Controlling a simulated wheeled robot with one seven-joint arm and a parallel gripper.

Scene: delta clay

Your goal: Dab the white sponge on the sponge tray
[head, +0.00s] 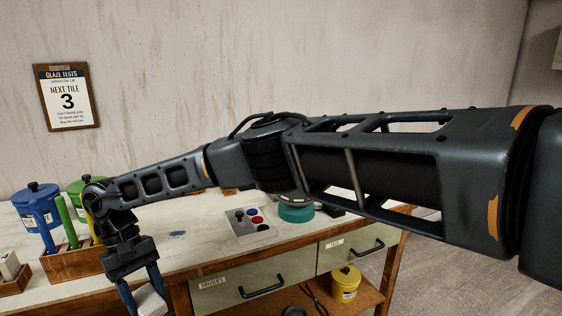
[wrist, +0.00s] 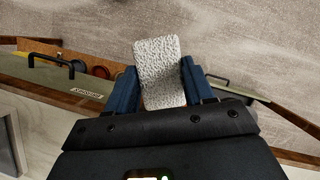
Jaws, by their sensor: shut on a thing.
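The white sponge (wrist: 160,62) is a pale, rough-textured block between the two blue fingers of my gripper (wrist: 156,82) in the wrist view. My gripper is shut on it. In the head view the sponge (head: 151,301) shows at the bottom edge, between the fingers of my gripper (head: 143,294), in front of the table's front edge. Part of it is cut off by the frame. A small wooden tray (head: 14,286) with a pale block in it stands at the left edge of the head view; I cannot tell whether it is the sponge tray.
A wooden rack (head: 70,263) with blue and green cylinders stands beside my wrist. Blue (head: 37,208) and green tubs are behind. Drawers (head: 254,283) and a yellow pot (head: 345,286) are below.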

